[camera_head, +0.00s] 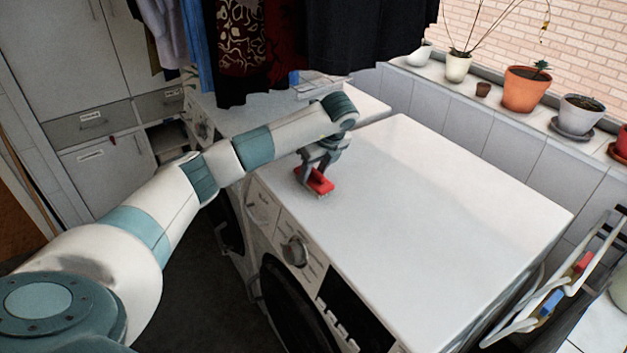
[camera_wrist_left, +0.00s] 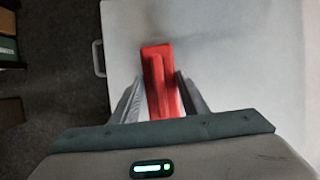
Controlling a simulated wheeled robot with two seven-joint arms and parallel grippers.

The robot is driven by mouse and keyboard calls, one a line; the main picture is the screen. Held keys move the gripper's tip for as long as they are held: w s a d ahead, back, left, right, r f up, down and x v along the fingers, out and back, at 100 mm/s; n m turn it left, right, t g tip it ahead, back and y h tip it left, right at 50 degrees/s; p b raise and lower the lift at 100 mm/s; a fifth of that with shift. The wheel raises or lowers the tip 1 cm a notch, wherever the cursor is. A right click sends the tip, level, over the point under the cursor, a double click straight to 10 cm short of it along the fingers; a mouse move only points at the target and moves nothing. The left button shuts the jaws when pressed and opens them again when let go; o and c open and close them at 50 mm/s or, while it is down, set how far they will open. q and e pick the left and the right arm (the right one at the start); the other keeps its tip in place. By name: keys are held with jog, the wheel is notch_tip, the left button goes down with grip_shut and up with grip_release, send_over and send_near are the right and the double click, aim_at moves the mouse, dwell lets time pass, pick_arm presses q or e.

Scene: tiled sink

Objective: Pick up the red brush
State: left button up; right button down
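The red brush (camera_head: 318,182) is at the front left part of the white washing machine top (camera_head: 440,190). In the left wrist view the brush (camera_wrist_left: 160,75) lies lengthwise between the two grey fingers. My left gripper (camera_head: 318,168) reaches down over it, with one finger close along each side. I cannot tell whether the fingers press on the brush or leave a thin gap. Whether the brush rests on the top or is just above it is also unclear. The fingers and gripper body hide part of the brush. My right gripper is not in view.
Dark clothes (camera_head: 360,35) hang behind my left arm. Potted plants, including an orange pot (camera_head: 525,90), stand on the tiled ledge. A white rack (camera_head: 545,300) with red and blue pieces is at the lower right. The machine top right of the brush is clear.

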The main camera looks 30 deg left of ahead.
pick_arm(q)
jog(key=shift+r, duration=0.1)
jog(key=shift+r+p, duration=0.3)
jog(key=shift+p, duration=0.25)
jog(key=shift+r+b, duration=0.45)
jog(key=shift+b, duration=0.6)
jog(key=s+a+b, duration=0.3)
jog(key=s, duration=0.5)
jog(key=s+a+b, duration=0.3)
jog(key=s+a, duration=0.1)
jog(key=s, duration=0.4)
jog(key=shift+s+r, duration=0.15)
jog(key=shift+s, duration=0.15)
